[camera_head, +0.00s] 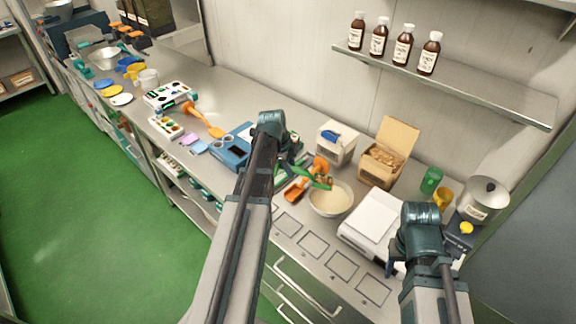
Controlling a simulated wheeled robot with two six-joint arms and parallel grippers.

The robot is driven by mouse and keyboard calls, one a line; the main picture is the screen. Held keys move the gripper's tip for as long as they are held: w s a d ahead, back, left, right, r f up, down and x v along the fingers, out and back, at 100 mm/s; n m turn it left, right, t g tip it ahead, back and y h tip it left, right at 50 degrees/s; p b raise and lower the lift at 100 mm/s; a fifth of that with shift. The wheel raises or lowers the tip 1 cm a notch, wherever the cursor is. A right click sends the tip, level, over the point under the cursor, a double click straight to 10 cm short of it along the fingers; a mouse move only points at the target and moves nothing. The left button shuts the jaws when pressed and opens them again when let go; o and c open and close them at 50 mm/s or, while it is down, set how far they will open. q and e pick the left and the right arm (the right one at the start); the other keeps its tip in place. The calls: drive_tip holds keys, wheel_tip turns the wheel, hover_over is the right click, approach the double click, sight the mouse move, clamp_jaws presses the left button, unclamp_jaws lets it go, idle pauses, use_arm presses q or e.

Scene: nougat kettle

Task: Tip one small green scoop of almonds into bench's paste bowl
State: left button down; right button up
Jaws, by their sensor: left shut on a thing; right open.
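The paste bowl (331,208) stands on the bench and holds pale cream paste. My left gripper (287,165) is shut on a green scoop (319,183). The scoop's head is at the bowl's far left rim, over it in this view; whether it holds almonds is too small to tell. An open cardboard box (378,178) with brown, almond-like pieces stands behind the bowl to the right. My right gripper (396,268) is open and empty, by the front right of a white boxy device (372,222).
Orange tools (295,191) lie close to the bowl's left. A white tub (336,142), green cup (431,180), yellow cup (442,198) and steel pot (484,197) line the back. Marked squares (314,245) at the front are bare. A bottle shelf (460,85) hangs above.

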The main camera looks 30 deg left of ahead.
use_arm(q)
drive_tip(key=shift+w+d+r+y+p, duration=0.15)
drive_tip(key=shift+d+r+y+p, duration=0.35)
drive_tip(key=shift+r, duration=0.35)
drive_tip(key=d+r+y, duration=0.1)
drive_tip(key=w+d+g+y+p, duration=0.1)
drive_tip(key=d+r+y, duration=0.1)
drive_tip(key=d, duration=0.1)
drive_tip(key=shift+w+r+g+y+p, duration=0.2)
drive_tip(key=shift+r+g+y+p, duration=0.1)
drive_tip(key=shift+y+p, duration=0.1)
drive_tip(key=w+d+r+m+g+y, duration=0.1)
drive_tip(key=d+r+y, duration=0.3)
drive_tip(key=d+y, duration=0.1)
drive_tip(key=shift+w+d+g+y+b, duration=0.3)
drive_tip(key=shift+w+b, duration=0.05)
drive_tip(key=shift+b, duration=0.1)
use_arm(e)
drive_tip(key=shift+r, duration=1.55)
use_arm(q)
drive_tip(key=shift+r, duration=0.15)
